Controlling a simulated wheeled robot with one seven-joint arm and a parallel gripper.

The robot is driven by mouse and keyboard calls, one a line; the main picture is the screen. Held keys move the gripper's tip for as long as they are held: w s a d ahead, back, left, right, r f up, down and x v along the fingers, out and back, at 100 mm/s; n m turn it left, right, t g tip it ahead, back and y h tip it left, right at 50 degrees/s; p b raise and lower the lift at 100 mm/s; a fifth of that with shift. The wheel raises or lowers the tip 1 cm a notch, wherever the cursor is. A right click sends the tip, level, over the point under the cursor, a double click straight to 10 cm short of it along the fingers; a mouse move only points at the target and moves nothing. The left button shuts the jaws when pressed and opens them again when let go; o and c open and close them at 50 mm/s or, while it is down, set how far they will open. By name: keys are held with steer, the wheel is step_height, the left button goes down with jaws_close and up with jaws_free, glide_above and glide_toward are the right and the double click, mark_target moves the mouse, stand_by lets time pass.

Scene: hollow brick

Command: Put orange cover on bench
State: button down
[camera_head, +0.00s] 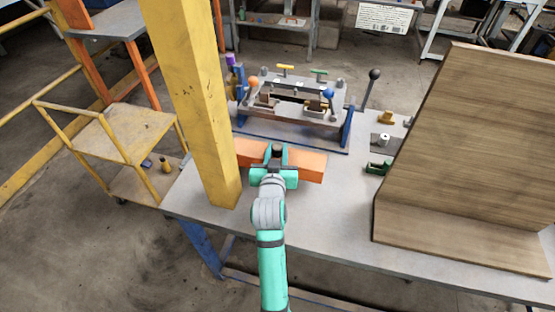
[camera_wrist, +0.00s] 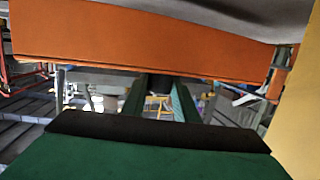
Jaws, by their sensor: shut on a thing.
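The orange cover (camera_head: 311,166) is a long orange piece. It lies crosswise in my gripper (camera_head: 277,160), sticking out on both sides. My gripper is shut on the middle of the cover. In the wrist view the cover (camera_wrist: 140,42) spans most of the upper picture as a wide orange band. The grey bench (camera_head: 320,228) is below the cover in the head view. I cannot tell whether the cover touches the bench top or hangs just above it. The yellow post hides part of the cover's left side.
A thick yellow post (camera_head: 195,90) stands close to the left of my gripper. A fixture with coloured knobs (camera_head: 295,105) sits behind the cover. A large brown wooden panel (camera_head: 470,150) takes up the right side. A yellow cart (camera_head: 115,135) stands at left. The bench's front strip is clear.

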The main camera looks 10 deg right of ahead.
steer(key=shift+f, duration=1.9)
steer(key=shift+f, duration=0.2)
steer(key=c, duration=1.4)
jaws_free()
steer(key=shift+r, duration=0.1)
steer(key=shift+s+r, duration=0.1)
steer(key=shift+s, duration=0.05)
steer(key=v, duration=1.1)
steer(key=shift+s+a+r, duration=0.15)
steer(key=shift+s, duration=0.2)
